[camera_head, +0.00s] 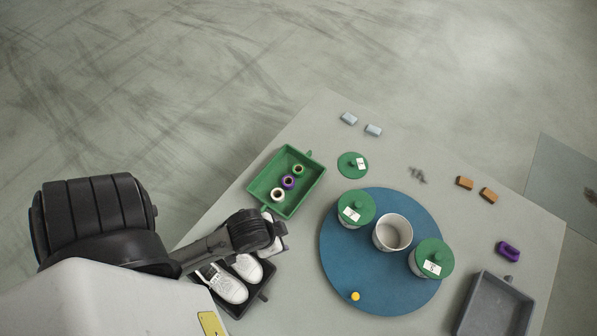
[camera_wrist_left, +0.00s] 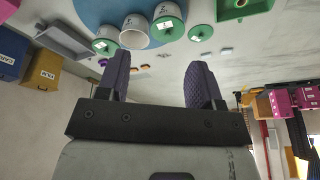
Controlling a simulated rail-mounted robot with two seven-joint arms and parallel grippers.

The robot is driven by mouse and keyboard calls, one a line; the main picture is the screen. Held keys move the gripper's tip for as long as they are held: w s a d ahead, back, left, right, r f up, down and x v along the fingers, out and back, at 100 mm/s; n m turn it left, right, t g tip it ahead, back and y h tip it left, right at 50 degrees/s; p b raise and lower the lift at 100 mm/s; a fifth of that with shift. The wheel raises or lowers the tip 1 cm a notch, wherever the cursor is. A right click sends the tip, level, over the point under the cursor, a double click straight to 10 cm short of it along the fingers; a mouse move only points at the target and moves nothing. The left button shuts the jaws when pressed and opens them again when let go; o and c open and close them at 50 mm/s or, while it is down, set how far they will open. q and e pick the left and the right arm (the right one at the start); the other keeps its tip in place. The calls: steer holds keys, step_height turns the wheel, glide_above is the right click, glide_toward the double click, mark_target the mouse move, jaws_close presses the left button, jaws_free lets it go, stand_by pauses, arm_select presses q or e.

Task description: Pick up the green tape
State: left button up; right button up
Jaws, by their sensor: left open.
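The green tray (camera_head: 262,187) holds three tape rolls in a row. The far roll (camera_head: 299,169) has a green-yellow look and seems to be the green tape, though it is small in the head view. A purple roll (camera_head: 288,181) is in the middle and a white roll (camera_head: 277,195) is nearest. My left arm reaches in over the shoes, just below the tray; its fingers are not clear in the head view. In the left wrist view my left gripper (camera_wrist_left: 160,82) is open and empty, with the tray's edge (camera_wrist_left: 247,12) at the top. My right gripper is not in view.
White shoes (camera_head: 228,286) sit in a dark tray under my left arm. A blue round mat (camera_head: 386,288) bears an open white cup (camera_head: 393,232) and two green-lidded pots (camera_head: 356,209). A loose green lid (camera_head: 347,160) lies right of the green tray. A grey tray (camera_head: 497,305) stands at right.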

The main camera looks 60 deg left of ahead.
arm_select(q)
steer(key=shift+o, duration=0.3)
steer(key=o, duration=0.7)
steer(key=shift+d, duration=0.1)
